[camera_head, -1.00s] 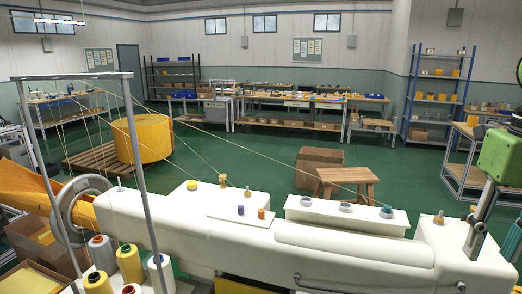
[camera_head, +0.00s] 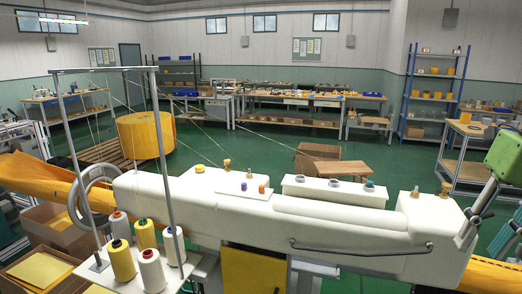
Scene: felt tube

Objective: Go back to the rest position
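I make out neither of my grippers in the head view, so I cannot see what they hold. The long cream machine (camera_head: 330,229) spans the foreground. Its top bears a yellow knob (camera_head: 199,169) and several small coloured caps. A dark handle bar (camera_head: 345,250) runs along its front right. A green box-shaped part (camera_head: 504,155) stands on a slanted metal post at the right edge.
Thread cones, one yellow (camera_head: 122,262) and several others, stand below a grey thread frame (camera_head: 167,150) at front left. A wooden stool (camera_head: 341,168), a yellow roll (camera_head: 146,136), workbenches and a blue shelf (camera_head: 434,90) lie beyond. Green floor is open behind the machine.

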